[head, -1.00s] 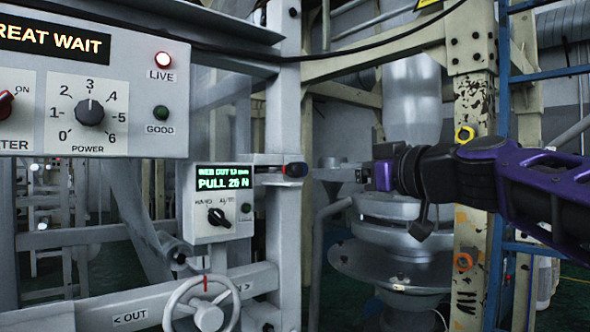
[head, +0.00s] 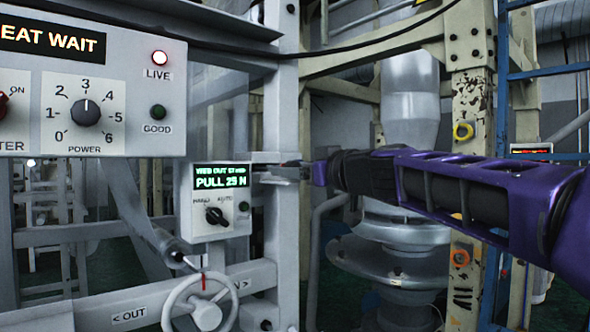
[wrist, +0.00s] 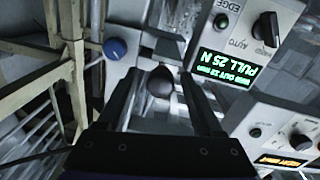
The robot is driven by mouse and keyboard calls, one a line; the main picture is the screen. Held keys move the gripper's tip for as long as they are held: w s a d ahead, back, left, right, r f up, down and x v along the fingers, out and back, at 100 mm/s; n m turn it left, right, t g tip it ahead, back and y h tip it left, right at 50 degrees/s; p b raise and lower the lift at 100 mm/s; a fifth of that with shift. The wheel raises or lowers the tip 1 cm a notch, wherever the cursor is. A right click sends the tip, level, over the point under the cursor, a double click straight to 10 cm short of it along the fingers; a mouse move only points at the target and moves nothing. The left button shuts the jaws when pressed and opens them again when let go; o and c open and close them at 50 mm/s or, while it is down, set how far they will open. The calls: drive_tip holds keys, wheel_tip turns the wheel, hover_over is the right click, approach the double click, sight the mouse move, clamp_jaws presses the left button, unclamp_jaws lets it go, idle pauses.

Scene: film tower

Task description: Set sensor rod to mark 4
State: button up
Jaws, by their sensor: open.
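The dark rounded knob (wrist: 160,82) at the end of what looks like the sensor rod is between my gripper's two fingers in the wrist view. My gripper (wrist: 162,74) is open around it, with a gap on each side. In the head view my gripper (head: 300,172) is at the end of the short bar (head: 262,158) right of the small display box (head: 213,202), and it hides the knob there. The box display reads a web-out line, too blurred to read surely, and PULL 25 N. I cannot make out numbered marks along the rod.
A blue knob (wrist: 115,48) is close to the fingers in the wrist view. A power panel (head: 92,100) with a dial, its pointer near 3, hangs at upper left. A handwheel (head: 200,303) is below the box. A cream post (head: 472,110) stands behind my arm.

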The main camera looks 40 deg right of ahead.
clamp_jaws()
idle(1.3)
